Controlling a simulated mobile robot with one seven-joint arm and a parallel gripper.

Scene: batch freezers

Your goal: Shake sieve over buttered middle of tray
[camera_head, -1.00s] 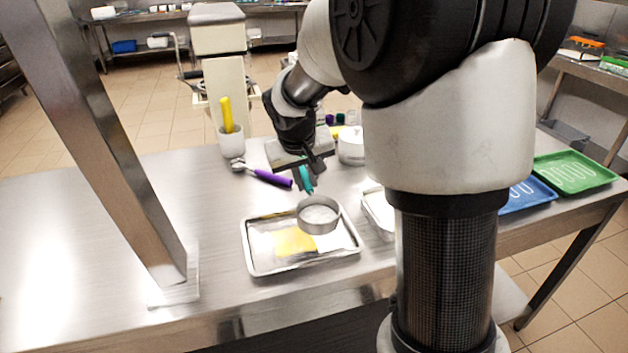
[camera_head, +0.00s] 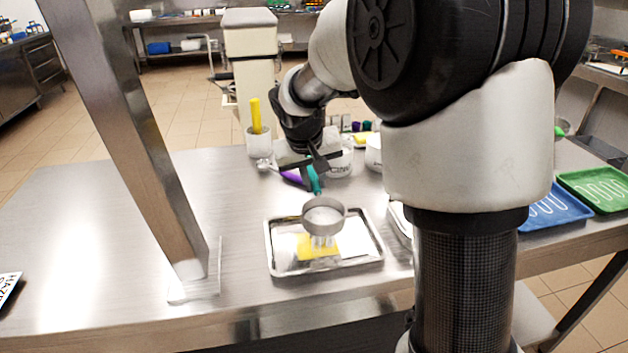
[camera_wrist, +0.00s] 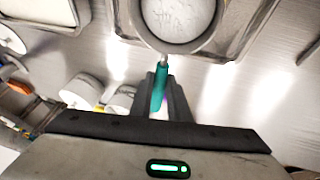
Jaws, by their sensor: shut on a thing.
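A round metal sieve (camera_head: 324,216) with a teal handle (camera_head: 313,180) holds white powder, which also shows in the wrist view (camera_wrist: 180,18). My gripper (camera_head: 316,168) is shut on the teal handle; its fingers also show in the wrist view (camera_wrist: 161,98). The sieve hangs level above the metal tray (camera_head: 281,268). A whitish stream of powder (camera_head: 323,241) shows below the sieve, over the yellow buttered patch (camera_head: 318,252) in the tray's middle. The sieve hides part of the tray behind it.
A purple-handled tool (camera_head: 292,177) lies behind the tray. A white cup (camera_head: 258,142) with a yellow-handled tool stands back left. A metal post (camera_head: 140,150) rises at left. Blue (camera_head: 553,208) and green (camera_head: 597,188) trays lie right.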

